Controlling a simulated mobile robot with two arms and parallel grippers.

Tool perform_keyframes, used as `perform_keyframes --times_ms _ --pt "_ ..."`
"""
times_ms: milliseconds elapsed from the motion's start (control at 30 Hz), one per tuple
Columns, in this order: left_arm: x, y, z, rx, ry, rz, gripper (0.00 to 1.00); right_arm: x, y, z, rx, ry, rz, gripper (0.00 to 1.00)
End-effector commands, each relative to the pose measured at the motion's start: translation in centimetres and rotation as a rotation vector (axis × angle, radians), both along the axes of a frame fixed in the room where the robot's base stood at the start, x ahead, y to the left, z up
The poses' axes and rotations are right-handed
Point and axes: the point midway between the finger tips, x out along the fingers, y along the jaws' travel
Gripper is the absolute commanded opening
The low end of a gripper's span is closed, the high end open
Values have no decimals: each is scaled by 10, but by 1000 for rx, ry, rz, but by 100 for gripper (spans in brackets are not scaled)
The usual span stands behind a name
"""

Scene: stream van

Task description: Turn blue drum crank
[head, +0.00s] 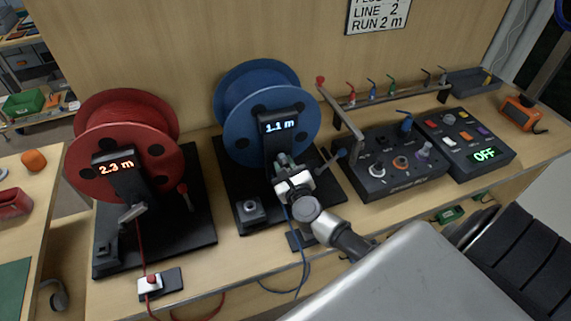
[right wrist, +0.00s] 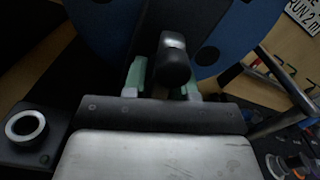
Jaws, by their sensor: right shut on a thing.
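The blue drum (head: 236,100) stands upright on a black base (head: 232,187), and its display (head: 279,126) reads 1.1 m. My right gripper (head: 285,166) is at the front of the drum's black post, just below the display. In the right wrist view its greenish fingertips (right wrist: 163,88) are on either side of the dark crank knob (right wrist: 174,68), and the gripper is shut on it. The crank arm is mostly hidden behind my gripper. The blue drum (right wrist: 232,40) fills the top of the right wrist view. My left gripper is not in view.
A red drum (head: 125,110) reading 2.3 m stands left. Control boxes (head: 400,180) and (head: 476,150), the second showing OFF, stand right of the blue drum. A metal arm (head: 345,117) with a red tip is close by on the right. A sign (head: 378,14) reads RUN 2 m.

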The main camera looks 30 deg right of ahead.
Motion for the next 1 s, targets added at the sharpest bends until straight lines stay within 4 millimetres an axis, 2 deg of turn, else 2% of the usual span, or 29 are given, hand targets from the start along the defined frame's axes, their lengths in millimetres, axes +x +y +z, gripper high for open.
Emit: perform_keyframes --times_ms 133,567,1000 --pt "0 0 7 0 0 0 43 0 1 1 -105 27 -2 5" --pt "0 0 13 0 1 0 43 1 3 -1 -237 58 -1 4" --pt "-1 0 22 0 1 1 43 1 6 -3 -466 113 0 4"
